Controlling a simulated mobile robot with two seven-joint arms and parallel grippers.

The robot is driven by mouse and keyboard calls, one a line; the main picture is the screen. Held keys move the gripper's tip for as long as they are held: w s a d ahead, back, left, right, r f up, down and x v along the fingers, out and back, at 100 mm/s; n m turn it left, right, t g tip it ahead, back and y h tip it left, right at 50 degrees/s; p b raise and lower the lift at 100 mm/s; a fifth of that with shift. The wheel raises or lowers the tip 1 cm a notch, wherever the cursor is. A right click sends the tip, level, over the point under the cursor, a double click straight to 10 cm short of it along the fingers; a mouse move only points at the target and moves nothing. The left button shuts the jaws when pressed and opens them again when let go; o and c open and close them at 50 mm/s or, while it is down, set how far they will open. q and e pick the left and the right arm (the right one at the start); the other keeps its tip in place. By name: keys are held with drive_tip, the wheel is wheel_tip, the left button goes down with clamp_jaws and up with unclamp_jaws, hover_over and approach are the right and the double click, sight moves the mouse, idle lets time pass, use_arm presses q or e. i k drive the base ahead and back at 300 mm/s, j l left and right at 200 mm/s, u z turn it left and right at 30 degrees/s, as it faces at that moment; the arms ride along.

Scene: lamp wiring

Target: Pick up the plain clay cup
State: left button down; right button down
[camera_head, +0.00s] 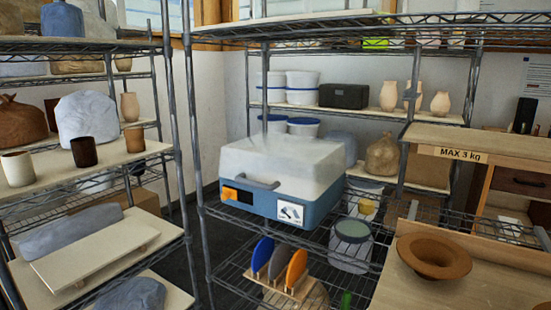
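Three small cups stand upright on the middle board of the left shelf rack. One is a pale cream cup (18,169) at the far left. One is a dark brown cup (84,152) in the middle. One is an orange-brown cup (134,139) near the board's right end. I cannot tell for sure which of them is the plain clay cup. The cups stand apart from each other. Neither of my grippers shows in the head view.
The left shelf board (60,172) also bears wrapped lumps (87,115) behind the cups. A rack post (172,110) rises just right of it. A blue and white case (280,178) sits on the middle rack. A brown bowl (434,256) rests on the right wooden surface.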

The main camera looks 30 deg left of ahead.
sight(18, 166)
drive_tip(key=u, duration=2.35)
drive_tip(key=i+z, duration=0.35)
